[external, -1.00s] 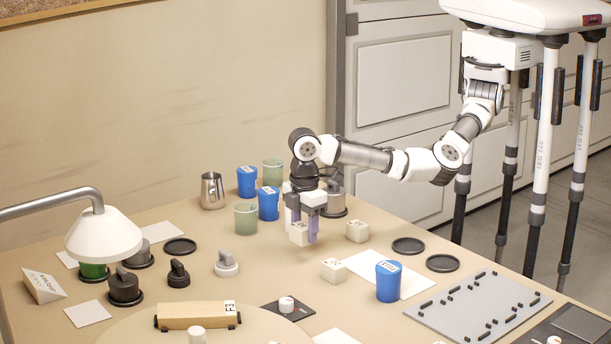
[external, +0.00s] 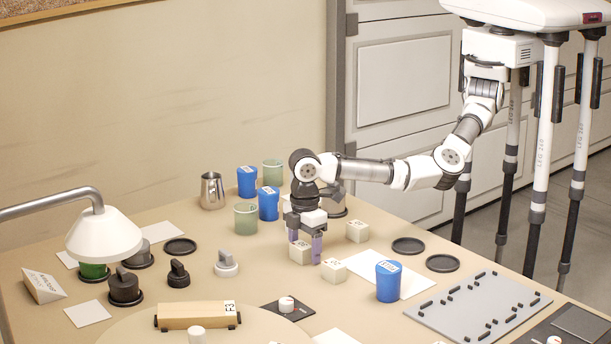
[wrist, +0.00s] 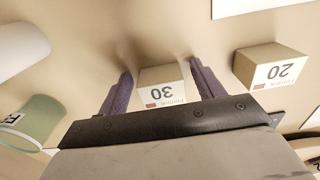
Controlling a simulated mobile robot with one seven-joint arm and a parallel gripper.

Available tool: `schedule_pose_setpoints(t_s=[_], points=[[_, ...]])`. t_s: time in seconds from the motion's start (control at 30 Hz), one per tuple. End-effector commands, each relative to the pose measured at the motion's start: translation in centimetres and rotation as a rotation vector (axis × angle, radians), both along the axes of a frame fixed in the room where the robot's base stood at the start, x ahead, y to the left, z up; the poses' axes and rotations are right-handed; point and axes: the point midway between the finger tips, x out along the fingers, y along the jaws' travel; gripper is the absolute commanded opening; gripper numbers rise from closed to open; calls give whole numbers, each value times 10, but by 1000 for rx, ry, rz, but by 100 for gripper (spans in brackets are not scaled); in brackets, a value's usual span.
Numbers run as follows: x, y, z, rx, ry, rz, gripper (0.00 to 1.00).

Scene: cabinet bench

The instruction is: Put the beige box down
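The beige box (external: 299,254) stands upright on the table beneath my gripper. In the wrist view, one finger of my gripper (wrist: 160,80) is on each side of the box, with a gap visible at the left finger. The box's far sides are hidden.
A similar box (external: 333,270) stands just right of my gripper, and another box (external: 357,231) stands behind it. A blue cup (external: 389,282) is to the right. A green cup (external: 246,218) and a blue cup (external: 268,204) stand behind left. The table to the left front is partly clear.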

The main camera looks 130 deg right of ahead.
Motion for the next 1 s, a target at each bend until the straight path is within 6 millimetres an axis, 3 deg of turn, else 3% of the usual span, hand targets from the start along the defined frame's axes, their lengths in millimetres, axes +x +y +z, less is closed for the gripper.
schedule_pose_setpoints(t_s=[0.37,0.8,1.0], points=[[0,0,10,-1,-1,-1,67],[1,-1,97,0,-2,0,67],[1,0,119,-1,-1,1,67]])
